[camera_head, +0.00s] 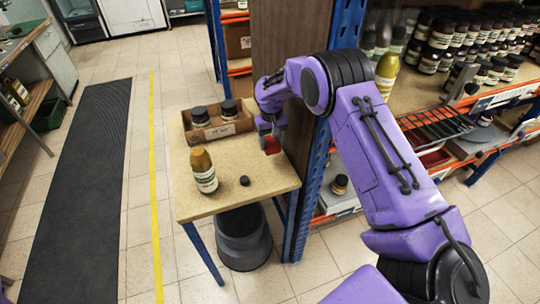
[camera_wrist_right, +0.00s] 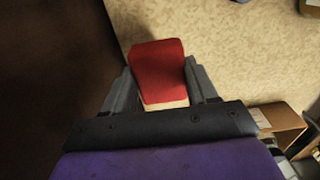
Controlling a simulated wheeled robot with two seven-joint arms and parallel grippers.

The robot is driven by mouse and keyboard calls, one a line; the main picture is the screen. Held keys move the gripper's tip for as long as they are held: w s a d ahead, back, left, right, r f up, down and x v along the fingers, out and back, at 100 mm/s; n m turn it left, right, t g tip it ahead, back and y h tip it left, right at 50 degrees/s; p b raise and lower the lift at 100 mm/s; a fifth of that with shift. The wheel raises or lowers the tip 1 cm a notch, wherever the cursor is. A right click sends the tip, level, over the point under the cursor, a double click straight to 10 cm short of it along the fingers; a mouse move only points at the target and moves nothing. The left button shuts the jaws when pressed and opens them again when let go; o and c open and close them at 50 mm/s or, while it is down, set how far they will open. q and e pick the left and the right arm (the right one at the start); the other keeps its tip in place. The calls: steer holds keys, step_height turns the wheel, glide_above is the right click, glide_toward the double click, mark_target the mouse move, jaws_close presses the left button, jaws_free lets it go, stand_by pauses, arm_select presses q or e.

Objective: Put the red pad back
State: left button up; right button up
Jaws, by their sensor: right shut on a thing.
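The red pad (camera_head: 272,145) is between the fingers of my right gripper (camera_head: 271,132), over the right part of the small wooden table (camera_head: 230,198). In the right wrist view the red pad (camera_wrist_right: 160,70) is a flat piece with rounded corners. The fingers of my right gripper (camera_wrist_right: 162,88) are shut on its two sides. The speckled tabletop (camera_wrist_right: 230,50) shows beyond it. I cannot tell the exact gap between pad and tabletop. My left gripper is not in view.
On the table stand a bottle (camera_head: 203,170) with a mustard top, a small dark lid (camera_head: 244,181) and a cardboard box (camera_head: 217,129) holding dark jars. A brown panel (camera_head: 285,70) and blue shelf post (camera_head: 312,190) stand close at the right. Shelves with jars lie beyond.

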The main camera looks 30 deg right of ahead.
mark_target(270, 162)
step_height(270, 162, down, 6)
steer(key=shift+r+p, duration=0.1)
steer(key=shift+p, duration=0.55)
steer(key=shift+f, duration=0.35)
steer(key=shift+w+a, duration=0.1)
steer(key=shift+f, duration=0.25)
steer(key=o, duration=0.9)
steer(key=shift+o, duration=0.2)
steer(key=shift+r, duration=0.15)
step_height(270, 162, up, 12)
steer(key=b, duration=0.3)
steer(key=shift+f, duration=0.25)
steer(key=shift+r, duration=0.35)
